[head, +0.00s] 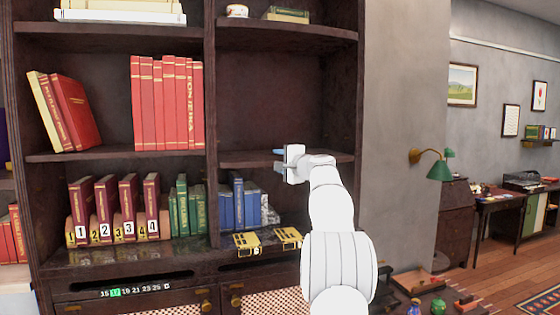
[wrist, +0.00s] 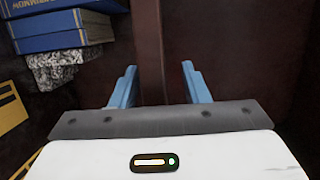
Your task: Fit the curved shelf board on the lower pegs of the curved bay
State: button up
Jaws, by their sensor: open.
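The dark wooden shelf board (head: 240,159) lies across the right-hand bay of the bookcase, level with the neighbouring shelf. My gripper (head: 277,160) is open at the board's front edge, right of its middle. One blue finger is above the edge and one below. In the wrist view, turned on its side, a dark upright strip that looks like the board's edge (wrist: 149,45) runs between the spread fingers (wrist: 159,67), with a gap on both sides. The pegs are not visible, and I cannot tell whether the board sits on them.
Blue books (head: 238,204) stand below the board, with a grey marbled book (wrist: 68,70) beside them. An upper shelf (head: 290,30) holds a small pot (head: 237,11). The bay's right side panel (head: 346,100) is close to my arm.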

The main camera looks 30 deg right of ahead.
jog(key=s+b, duration=0.4)
jog(key=s, duration=0.4)
jog(key=shift+r, duration=0.2)
